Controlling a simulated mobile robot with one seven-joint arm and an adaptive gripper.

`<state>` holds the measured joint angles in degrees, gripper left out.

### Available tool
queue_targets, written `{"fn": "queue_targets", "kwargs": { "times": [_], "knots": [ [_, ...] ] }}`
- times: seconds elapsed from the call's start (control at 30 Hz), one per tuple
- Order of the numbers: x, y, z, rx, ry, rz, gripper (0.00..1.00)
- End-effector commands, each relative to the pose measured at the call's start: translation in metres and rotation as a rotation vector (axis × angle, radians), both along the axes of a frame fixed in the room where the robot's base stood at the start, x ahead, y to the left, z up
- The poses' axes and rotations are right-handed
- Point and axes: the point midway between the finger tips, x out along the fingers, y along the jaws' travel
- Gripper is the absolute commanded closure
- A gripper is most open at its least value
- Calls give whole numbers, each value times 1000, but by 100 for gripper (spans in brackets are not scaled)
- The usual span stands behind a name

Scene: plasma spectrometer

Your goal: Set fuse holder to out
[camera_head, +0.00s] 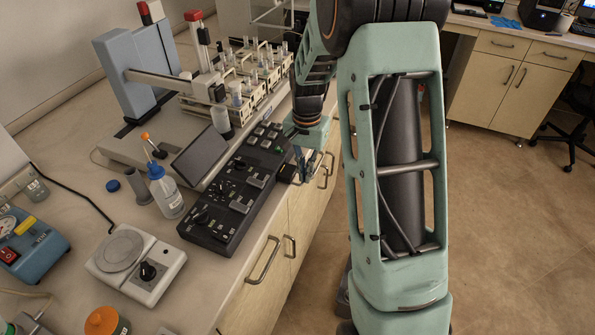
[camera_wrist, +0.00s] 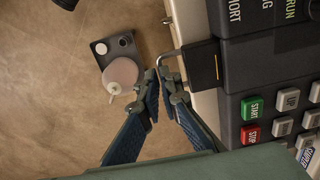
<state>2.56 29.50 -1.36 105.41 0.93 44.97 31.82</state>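The fuse holder seems to be the dark block with an orange line (camera_wrist: 204,65) that sticks out from the side of the black control panel (camera_wrist: 268,62) in the wrist view. In the head view a small dark block (camera_head: 288,173) juts from the right edge of the panel (camera_head: 228,232). My gripper (camera_wrist: 159,72) has its two blue-padded fingers apart by a narrow gap, with nothing between them. Its tips lie left of the block in the wrist view, apart from it. In the head view my gripper (camera_head: 308,178) hangs beside the panel's right edge.
A metal cabinet handle (camera_wrist: 166,56) shows close to the fingertips. The panel has green START (camera_wrist: 252,108) and red STOP (camera_wrist: 250,134) buttons. A small screen (camera_head: 200,157), a wash bottle (camera_head: 166,192) and a hotplate (camera_head: 136,262) stand on the bench. Open floor lies to the right.

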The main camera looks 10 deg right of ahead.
Motion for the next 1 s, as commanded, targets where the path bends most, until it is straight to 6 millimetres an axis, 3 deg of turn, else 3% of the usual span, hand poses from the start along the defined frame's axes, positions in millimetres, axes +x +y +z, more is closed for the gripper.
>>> {"fn": "queue_targets", "kwargs": {
  "times": [0.43,1.0],
  "knots": [
    [-1,1,0,0,4,1,87],
    [0,1,41,0,0,2,87]
  ]
}}
